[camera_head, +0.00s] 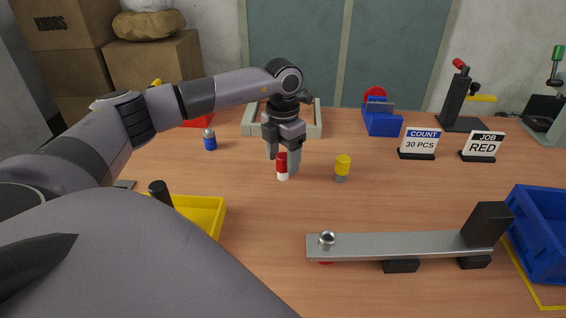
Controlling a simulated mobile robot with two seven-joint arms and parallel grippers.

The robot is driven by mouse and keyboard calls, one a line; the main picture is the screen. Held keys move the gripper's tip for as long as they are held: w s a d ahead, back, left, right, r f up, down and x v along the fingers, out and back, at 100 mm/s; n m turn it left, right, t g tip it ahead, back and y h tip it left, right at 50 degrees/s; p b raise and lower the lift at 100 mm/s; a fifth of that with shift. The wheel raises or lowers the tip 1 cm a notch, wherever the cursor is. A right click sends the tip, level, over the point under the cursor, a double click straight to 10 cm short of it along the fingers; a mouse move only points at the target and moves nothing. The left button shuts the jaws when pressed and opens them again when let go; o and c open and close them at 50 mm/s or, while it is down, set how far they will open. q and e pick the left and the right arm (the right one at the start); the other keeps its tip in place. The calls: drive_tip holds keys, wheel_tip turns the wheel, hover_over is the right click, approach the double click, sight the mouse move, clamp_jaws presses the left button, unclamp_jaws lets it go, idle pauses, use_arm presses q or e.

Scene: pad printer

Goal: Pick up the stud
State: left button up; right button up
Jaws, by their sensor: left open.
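My left gripper (284,161) points down at the middle of the table, with its fingers apart. A small upright cylinder, red on top and white below (282,173), stands on the table at the fingertips. It appears between the fingers or just in front of them; I cannot tell if they touch it. A round metal piece (327,240) sits on the grey bar's left end. Which piece is the stud is not clear. My right gripper is not in view.
The raised grey bar (400,245) lies at the front right. A yellow bin (209,215) is at left and a blue crate (541,240) at right. Signs (418,143) and a pale tray (252,128) stand behind. The wooden table (240,190) is clear around the gripper.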

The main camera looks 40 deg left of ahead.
sight(283, 155)
use_arm(q)
drive_tip(key=shift+f, duration=0.35)
drive_tip(key=c, duration=1.1)
drive_tip(key=shift+r, duration=0.15)
wheel_tip(283, 155, up, 20)
drive_tip(key=p, duration=0.2)
drive_tip(key=shift+p, duration=0.3)
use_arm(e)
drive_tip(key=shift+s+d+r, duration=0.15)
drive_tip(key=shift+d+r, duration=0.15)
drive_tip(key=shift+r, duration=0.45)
use_arm(q)
drive_tip(key=shift+d, duration=0.1)
